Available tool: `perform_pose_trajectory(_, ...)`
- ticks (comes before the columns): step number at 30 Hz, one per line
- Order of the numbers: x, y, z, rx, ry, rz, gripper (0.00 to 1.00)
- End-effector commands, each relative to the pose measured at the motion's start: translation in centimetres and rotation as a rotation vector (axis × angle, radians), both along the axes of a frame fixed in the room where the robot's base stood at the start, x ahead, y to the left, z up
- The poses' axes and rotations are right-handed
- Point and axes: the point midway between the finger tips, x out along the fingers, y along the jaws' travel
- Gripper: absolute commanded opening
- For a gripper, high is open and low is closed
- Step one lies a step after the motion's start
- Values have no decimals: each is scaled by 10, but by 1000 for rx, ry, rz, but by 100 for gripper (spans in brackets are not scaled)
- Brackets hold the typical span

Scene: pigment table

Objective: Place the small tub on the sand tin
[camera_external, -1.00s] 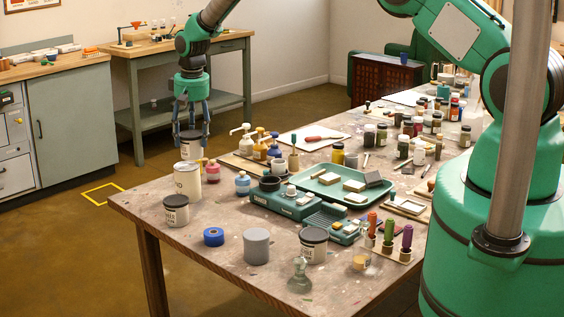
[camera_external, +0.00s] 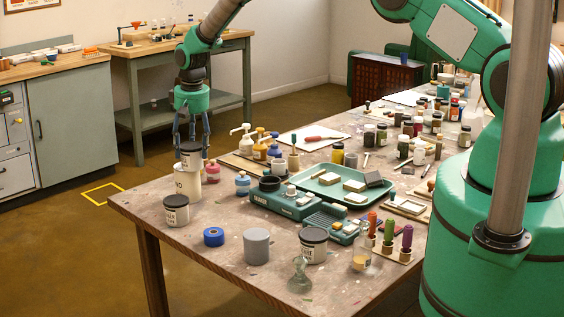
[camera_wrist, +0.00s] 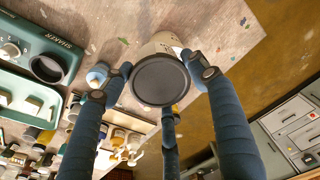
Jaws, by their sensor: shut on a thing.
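The small tub (camera_external: 191,158), pale with a dark lid, is held upright in my gripper (camera_external: 192,146) in the external view. The cream tin (camera_external: 187,185), which looks like the sand tin, stands at the table's left edge directly below the tub. The tub's base appears at or very near the tin's top; I cannot tell whether they touch. In the wrist view, the tub's round dark lid (camera_wrist: 160,80) sits between my blue fingers. Part of the cream tin (camera_wrist: 160,46) shows behind it, and the tub hides the rest.
A blue tape roll (camera_external: 214,237) and a grey cylinder (camera_external: 256,246) are nearer the front. The table's left edge is close.

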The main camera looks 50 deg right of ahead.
Motion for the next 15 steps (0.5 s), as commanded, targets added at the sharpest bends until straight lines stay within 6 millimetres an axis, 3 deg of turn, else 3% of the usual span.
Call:
perform_pose_trajectory(10,1,0,-2,0,-2,0,25)
perform_pose_trajectory(11,0,0,-3,0,-1,0,60)
perform_pose_trajectory(13,0,0,-2,0,-1,0,74)
perform_pose_trajectory(15,0,0,-2,0,-1,0,77)
